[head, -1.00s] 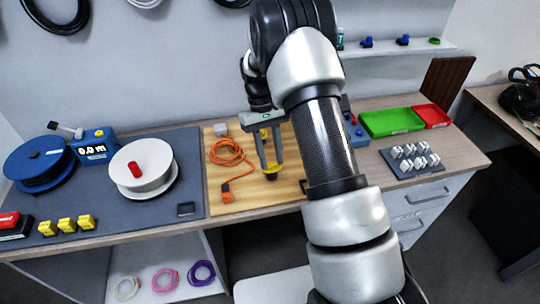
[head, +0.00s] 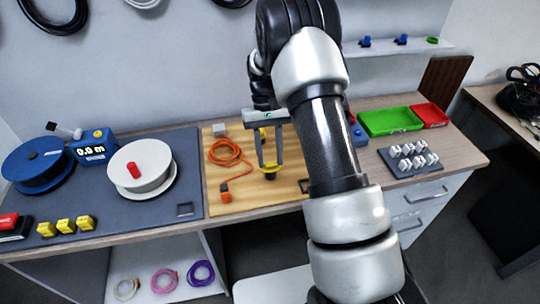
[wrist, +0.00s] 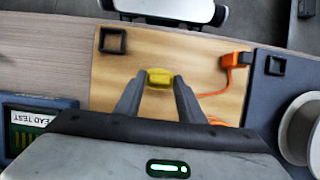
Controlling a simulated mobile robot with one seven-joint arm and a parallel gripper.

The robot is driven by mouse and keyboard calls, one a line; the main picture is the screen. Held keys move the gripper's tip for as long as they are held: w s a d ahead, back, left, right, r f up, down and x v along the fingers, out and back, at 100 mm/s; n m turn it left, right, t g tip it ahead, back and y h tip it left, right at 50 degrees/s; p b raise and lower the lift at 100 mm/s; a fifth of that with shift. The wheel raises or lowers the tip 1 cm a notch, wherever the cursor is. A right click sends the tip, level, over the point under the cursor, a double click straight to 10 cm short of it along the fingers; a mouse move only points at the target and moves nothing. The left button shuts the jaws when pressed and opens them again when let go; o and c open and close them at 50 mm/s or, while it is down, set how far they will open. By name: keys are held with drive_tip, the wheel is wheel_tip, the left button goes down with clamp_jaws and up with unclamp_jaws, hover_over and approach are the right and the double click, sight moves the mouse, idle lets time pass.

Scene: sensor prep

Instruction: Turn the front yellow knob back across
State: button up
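The front yellow knob (head: 270,170) stands near the front of the wooden board (head: 235,200). In the wrist view the knob (wrist: 160,78) shows as a yellow bar lying left to right between the fingertips. My gripper (head: 270,165) is above it, pointing down, with one finger on either side. In the wrist view the gripper (wrist: 160,82) looks open, with narrow gaps between its fingertips and the knob's ends. Whether the tips reach down to the knob's height is hard to tell. Another yellow piece (head: 262,134) shows farther back, between the fingers.
An orange cable (head: 228,153) lies coiled on the board's left, ending in an orange plug (head: 225,194). A dark square frame (wrist: 112,41) sits at the board's front corner. A blue device (wrist: 35,122) stands beside the board. A white spool (head: 142,180) is farther left.

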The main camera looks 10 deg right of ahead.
drive_tip(key=shift+o, duration=1.3)
drive_tip(key=shift+r, duration=0.1)
drive_tip(key=v, duration=1.7)
drive_tip(key=shift+p, duration=0.35)
drive_tip(key=shift+w+r, duration=0.1)
drive_tip(key=shift+r, duration=0.05)
